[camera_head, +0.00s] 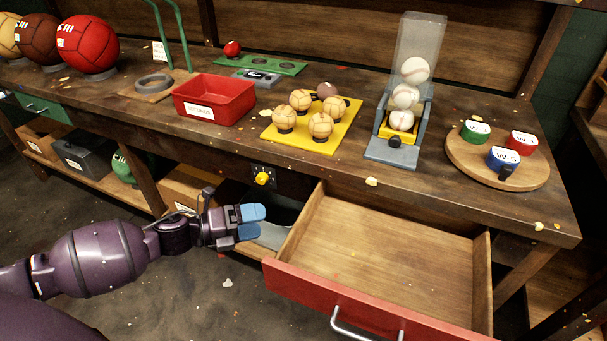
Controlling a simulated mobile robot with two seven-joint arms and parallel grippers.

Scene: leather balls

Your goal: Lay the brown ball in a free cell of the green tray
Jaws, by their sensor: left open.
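A small brown ball (326,90) sits at the back of the yellow tray (274,134), behind several tan balls (300,100). Its lower part is partly hidden. The green tray (301,68) lies farther back on the bench. A small red ball (232,49) sits at its left end, and round cells to the right of it look empty. My left gripper (257,222) has blue fingertips and is open and empty. It is in front of the bench, below the top, left of the open drawer and well apart from the brown ball. My right gripper is out of view.
A red bin (214,99) stands left of the yellow tray. A ball dispenser (391,151) stands to its right, then a round board (535,177) with three cups. An empty red-fronted drawer (385,245) juts out below. Large balls (88,43) stand far left.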

